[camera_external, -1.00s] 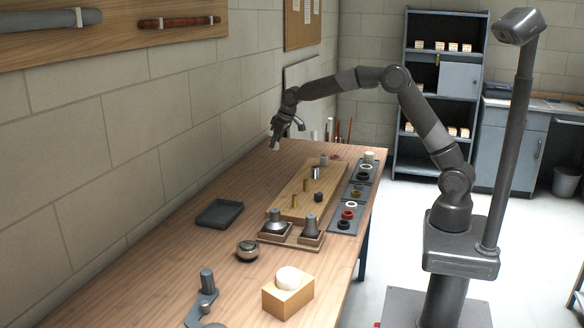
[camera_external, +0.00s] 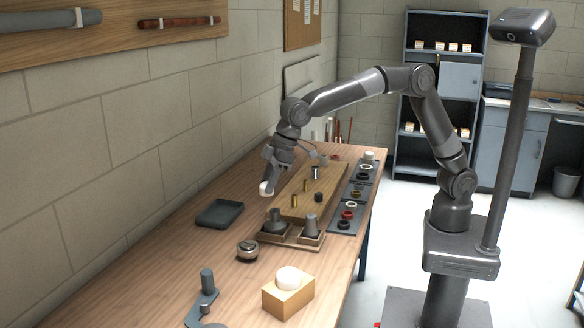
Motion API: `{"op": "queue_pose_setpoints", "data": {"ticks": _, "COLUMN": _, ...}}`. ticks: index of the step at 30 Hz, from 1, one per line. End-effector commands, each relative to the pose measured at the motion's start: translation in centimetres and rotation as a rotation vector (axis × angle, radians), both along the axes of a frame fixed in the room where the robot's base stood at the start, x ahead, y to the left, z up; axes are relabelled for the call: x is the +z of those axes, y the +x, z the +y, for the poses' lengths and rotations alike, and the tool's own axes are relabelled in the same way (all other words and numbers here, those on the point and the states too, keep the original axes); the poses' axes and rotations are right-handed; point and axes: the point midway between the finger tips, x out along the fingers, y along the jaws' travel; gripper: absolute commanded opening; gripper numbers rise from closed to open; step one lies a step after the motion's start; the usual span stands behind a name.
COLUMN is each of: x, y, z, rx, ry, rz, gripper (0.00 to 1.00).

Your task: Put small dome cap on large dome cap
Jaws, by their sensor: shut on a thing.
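The large dome cap (camera_external: 288,278), white and rounded, sits on a light wooden block near the front of the workbench. My gripper (camera_external: 268,183) is shut on the small dome cap (camera_external: 265,189), a small white piece at its fingertips. The gripper points down and holds the small cap above the bench, left of the wooden board. It is well behind the large cap and apart from it. The fingers partly hide the small cap.
A wooden board (camera_external: 290,206) with upright pegs lies mid-bench. A tray with grey conical parts (camera_external: 291,237), a round metal piece (camera_external: 247,251) and a dark tray (camera_external: 219,213) are nearby. A grey bracket (camera_external: 207,283) stands at the front left. Small rings lie on dark mats (camera_external: 343,225).

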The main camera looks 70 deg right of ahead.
Motion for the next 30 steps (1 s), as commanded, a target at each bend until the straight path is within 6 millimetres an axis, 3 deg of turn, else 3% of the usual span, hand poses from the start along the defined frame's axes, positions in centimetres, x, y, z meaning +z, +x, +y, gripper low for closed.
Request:
{"op": "queue_pose_setpoints", "data": {"ticks": 1, "x": 0.3, "y": -1.9, "z": 2.1, "rx": 0.036, "ry": 0.0, "rz": -0.001, "gripper": 0.15}}
{"op": "queue_pose_setpoints", "data": {"ticks": 3, "x": 0.6, "y": -3.9, "z": 4.1, "rx": 0.073, "ry": -0.001, "rz": -0.001, "gripper": 0.15}}
{"op": "queue_pose_setpoints", "data": {"ticks": 9, "x": 1.1, "y": -7.7, "z": 7.5, "rx": 0.139, "ry": 0.0, "rz": 0.0, "gripper": 0.15}}
{"op": "queue_pose_setpoints", "data": {"ticks": 14, "x": 0.6, "y": -9.0, "z": 9.1, "rx": 0.156, "ry": -0.002, "rz": 0.001, "gripper": 0.15}}
{"op": "queue_pose_setpoints", "data": {"ticks": 24, "x": -3.8, "y": -11.7, "z": 16.0, "rx": 0.157, "ry": -0.001, "rz": 0.002, "gripper": 0.15}}
{"op": "queue_pose_setpoints", "data": {"ticks": 30, "x": -5.5, "y": -12.6, "z": 18.7, "rx": 0.155, "ry": 0.0, "rz": -0.001, "gripper": 0.15}}
